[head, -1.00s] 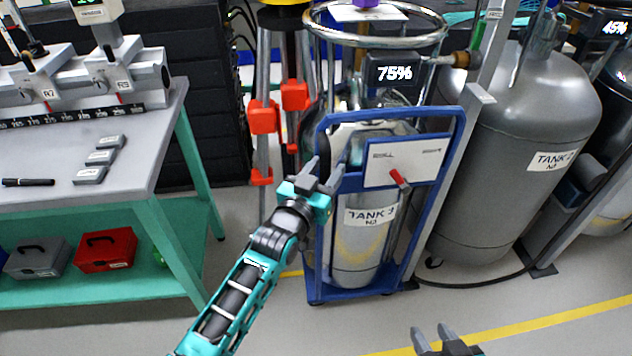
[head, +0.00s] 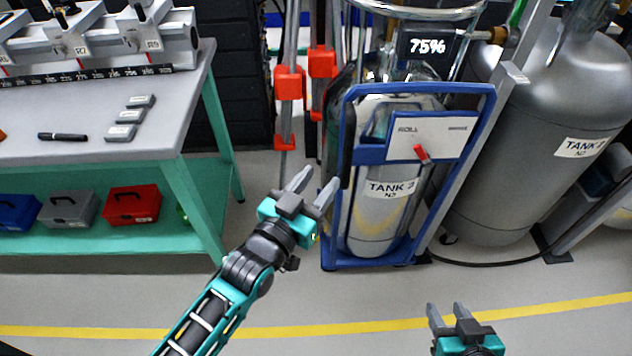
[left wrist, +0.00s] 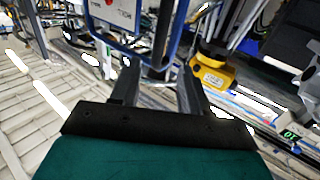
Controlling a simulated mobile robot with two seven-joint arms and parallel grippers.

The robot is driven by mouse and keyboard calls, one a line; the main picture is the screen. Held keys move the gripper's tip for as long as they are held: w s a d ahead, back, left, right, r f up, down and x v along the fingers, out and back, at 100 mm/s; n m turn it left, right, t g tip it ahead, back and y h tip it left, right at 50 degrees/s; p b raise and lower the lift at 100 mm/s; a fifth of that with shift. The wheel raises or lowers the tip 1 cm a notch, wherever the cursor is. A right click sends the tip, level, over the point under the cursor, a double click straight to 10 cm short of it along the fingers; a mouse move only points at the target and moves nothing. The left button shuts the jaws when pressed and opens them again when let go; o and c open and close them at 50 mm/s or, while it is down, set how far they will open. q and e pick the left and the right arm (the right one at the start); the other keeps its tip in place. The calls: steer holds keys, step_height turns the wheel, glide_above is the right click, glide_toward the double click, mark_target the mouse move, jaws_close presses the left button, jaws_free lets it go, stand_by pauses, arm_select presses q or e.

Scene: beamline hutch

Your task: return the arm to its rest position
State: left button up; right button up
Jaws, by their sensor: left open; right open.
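My left gripper (head: 312,190) is open and empty in the head view. It is left of the blue tank cart (head: 345,150), over the floor, with its fingers pointing up and to the right. In the left wrist view its two fingers (left wrist: 158,92) stand apart with nothing between them. My right gripper (head: 447,318) is open and empty at the bottom edge of the head view, and most of its arm is out of view.
The blue cart holds a silver tank (head: 385,205) with a red-handled panel (head: 435,137). A large grey tank (head: 510,170) stands to its right. A bench (head: 60,115) with a teal frame is at the left. The floor (head: 330,300) in front is clear.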

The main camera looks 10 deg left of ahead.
stand_by(0.3)
arm_select(q)
steer(key=s+a+f+g+y+p, duration=0.2)
steer(key=s+a+f+g, duration=0.4)
steer(key=s+f, duration=0.5)
steer(key=shift+s+a+f+n+y+p, duration=0.15)
steer(key=shift+s+a+n+y+p, duration=0.25)
steer(key=shift+s+a+y, duration=0.6)
steer(key=shift+s+a, duration=0.1)
steer(key=shift+s, duration=0.05)
